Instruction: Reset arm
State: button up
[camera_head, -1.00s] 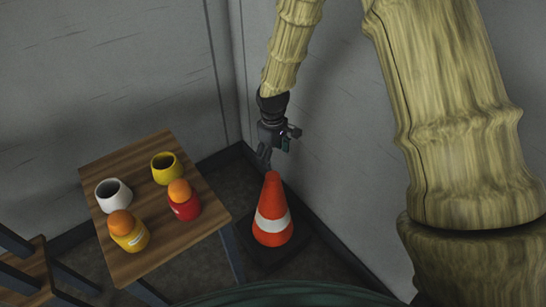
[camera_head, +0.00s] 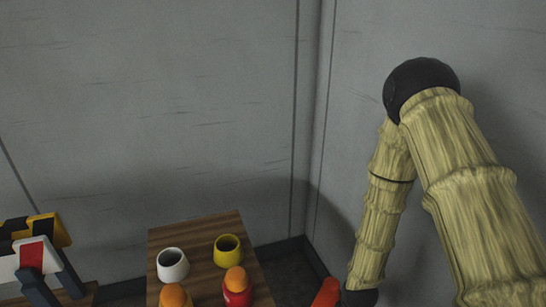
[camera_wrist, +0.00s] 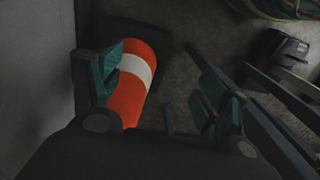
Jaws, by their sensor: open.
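My gripper (camera_wrist: 160,92) shows in the wrist view with its two green-padded fingers spread wide and nothing held between them. An orange traffic cone with a white band (camera_wrist: 136,75) stands beyond the left finger, which covers part of it. In the head view only the orange top of the cone (camera_head: 326,292) shows at the bottom edge, beside the lower end of my arm. My gripper is below the head view's frame. My arm is bent, with its dark elbow high at the right.
A wooden table (camera_head: 205,229) holds a white cup (camera_head: 172,265), a yellow cup (camera_head: 228,248) and two cups topped with orange balls (camera_head: 236,281). Barrier-like signs (camera_head: 35,250) stand at the far left. Grey walls meet in a corner behind the cone.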

jog(key=s+d+f+m, duration=0.2)
jog(key=s+f, duration=0.1)
jog(key=s, duration=0.8)
jog(key=s+d+f+m, duration=0.1)
jog(key=s+f+m, duration=0.15)
jog(key=s, duration=0.75)
notch_tip(320, 180, up, 13)
jog(key=p, duration=1.4)
jog(key=shift+r+h, duration=0.15)
jog(key=shift+h, duration=0.25)
jog(key=shift+n, duration=0.25)
jog(key=shift+c, duration=0.2)
